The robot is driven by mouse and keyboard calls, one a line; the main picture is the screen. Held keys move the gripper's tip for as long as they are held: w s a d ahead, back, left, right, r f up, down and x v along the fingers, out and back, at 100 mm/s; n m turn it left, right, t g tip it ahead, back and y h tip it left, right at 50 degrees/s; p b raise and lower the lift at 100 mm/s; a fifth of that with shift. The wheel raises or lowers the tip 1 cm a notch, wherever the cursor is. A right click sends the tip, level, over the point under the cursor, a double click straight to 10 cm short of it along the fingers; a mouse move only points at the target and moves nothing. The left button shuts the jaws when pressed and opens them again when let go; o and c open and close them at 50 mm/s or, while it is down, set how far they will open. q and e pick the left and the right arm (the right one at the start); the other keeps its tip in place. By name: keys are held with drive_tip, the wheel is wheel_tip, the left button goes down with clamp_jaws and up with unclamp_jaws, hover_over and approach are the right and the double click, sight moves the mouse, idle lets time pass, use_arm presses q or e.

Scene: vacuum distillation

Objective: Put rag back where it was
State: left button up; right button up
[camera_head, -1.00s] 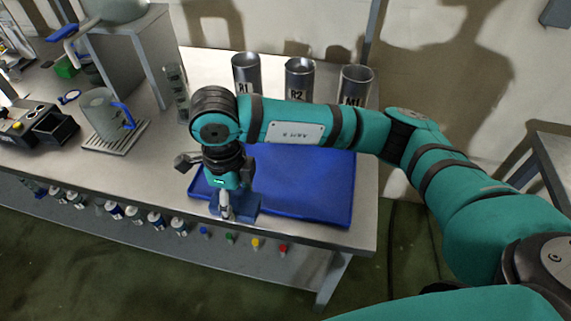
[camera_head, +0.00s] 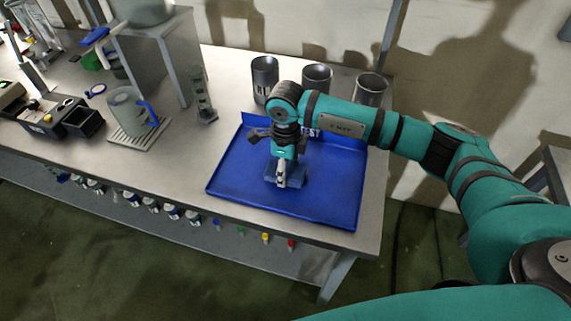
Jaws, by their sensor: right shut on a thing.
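My right gripper (camera_head: 282,181) points down over the blue tray (camera_head: 325,208). It is shut on the rag (camera_head: 298,179), a small grey-blue cloth showing on both sides of the fingers. The rag is over the left-middle part of the tray; I cannot tell whether it touches the tray floor. The gripper and wrist hide part of the rag and of the tray's back wall. My left gripper is not in view.
Three metal cylinders (camera_head: 317,78) stand behind the tray. A jug with a blue handle (camera_head: 130,112) stands on a drip grate to the left, near a black open box (camera_head: 83,122). A glass piece (camera_head: 203,100) stands left of the tray. The tabletop between is clear.

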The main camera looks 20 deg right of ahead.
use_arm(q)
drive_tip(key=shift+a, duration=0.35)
use_arm(e)
drive_tip(key=shift+a+f, duration=0.1)
drive_tip(key=shift+f, duration=0.15)
drive_tip(key=o, duration=1)
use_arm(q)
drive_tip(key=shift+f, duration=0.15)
use_arm(e)
drive_tip(key=shift+r, duration=0.3)
use_arm(q)
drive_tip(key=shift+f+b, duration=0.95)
drive_tip(key=shift+b, duration=0.2)
use_arm(e)
drive_tip(key=shift+r, duration=5.9)
